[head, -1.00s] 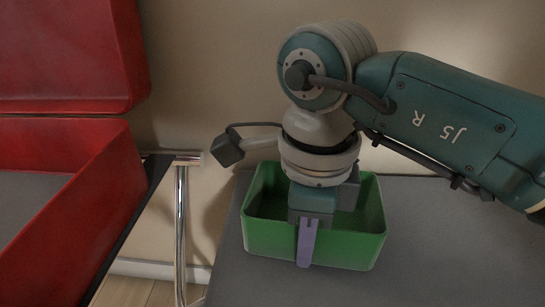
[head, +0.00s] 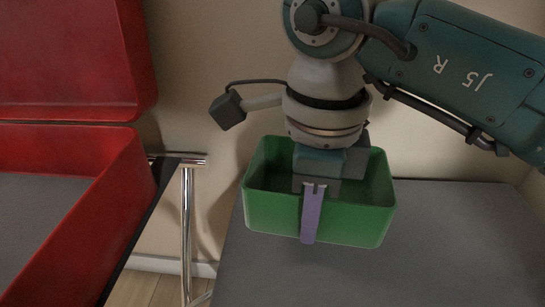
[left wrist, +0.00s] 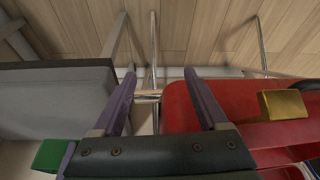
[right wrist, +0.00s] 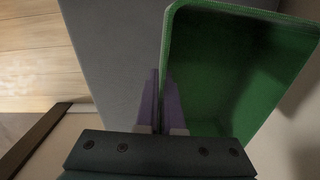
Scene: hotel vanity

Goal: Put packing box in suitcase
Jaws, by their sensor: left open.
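The green packing box (head: 275,213) is open-topped and looks empty. My right gripper (head: 310,238) is shut on its near wall, with one purple finger outside. It holds the box above the grey surface. The right wrist view shows the fingers (right wrist: 159,75) pinching the green wall (right wrist: 190,50). The red suitcase (head: 110,215) stands open at the left, with its lid (head: 75,60) raised and a grey inside. My left gripper (left wrist: 160,75) is outside the head view. Its fingers are apart and empty, beside the red suitcase (left wrist: 180,110) in the left wrist view.
The grey surface (head: 450,235) is clear to the right and in front of the box. A metal-legged stand (head: 187,230) shows beside the suitcase, with a gap between it and the grey surface. A wall is close behind. A gold latch (left wrist: 285,104) sits on the suitcase.

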